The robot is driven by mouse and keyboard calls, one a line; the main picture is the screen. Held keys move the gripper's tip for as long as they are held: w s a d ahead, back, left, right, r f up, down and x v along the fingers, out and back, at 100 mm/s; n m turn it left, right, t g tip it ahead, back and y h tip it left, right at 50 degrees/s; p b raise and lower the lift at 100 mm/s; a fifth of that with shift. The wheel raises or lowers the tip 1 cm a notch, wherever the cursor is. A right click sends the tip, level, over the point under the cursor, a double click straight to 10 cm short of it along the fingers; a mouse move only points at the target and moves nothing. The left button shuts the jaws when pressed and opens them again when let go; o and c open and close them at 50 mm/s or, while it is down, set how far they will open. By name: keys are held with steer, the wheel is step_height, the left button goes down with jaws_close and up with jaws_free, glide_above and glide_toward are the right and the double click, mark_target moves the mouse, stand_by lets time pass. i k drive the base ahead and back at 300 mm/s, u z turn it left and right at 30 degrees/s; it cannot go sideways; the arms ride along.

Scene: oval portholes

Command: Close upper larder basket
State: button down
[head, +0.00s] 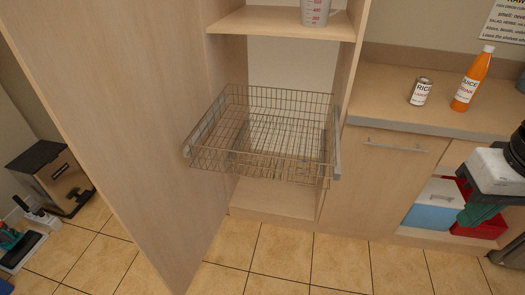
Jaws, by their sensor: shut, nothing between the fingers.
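The larder's wire basket (262,172) is pulled out, its front standing forward of the tall wooden cabinet's opening. It looks empty, and grey runners show along its sides. The tall larder door (130,110) stands wide open on the left. My gripper (470,214), with dark green fingers, is at the right edge in front of the low cupboards. It is shut and empty, well to the right of the basket and apart from it.
A shelf (270,22) above the basket holds a measuring jug (315,11). A counter (440,112) at right carries a rice can (420,92) and an orange bottle (473,78). Blue and red boxes sit in an open cubby below. Tiled floor ahead is clear.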

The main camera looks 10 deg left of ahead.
mark_target(189, 148)
steer(key=z, duration=0.1)
steer(key=i, duration=0.85)
steer(key=u, duration=1.1)
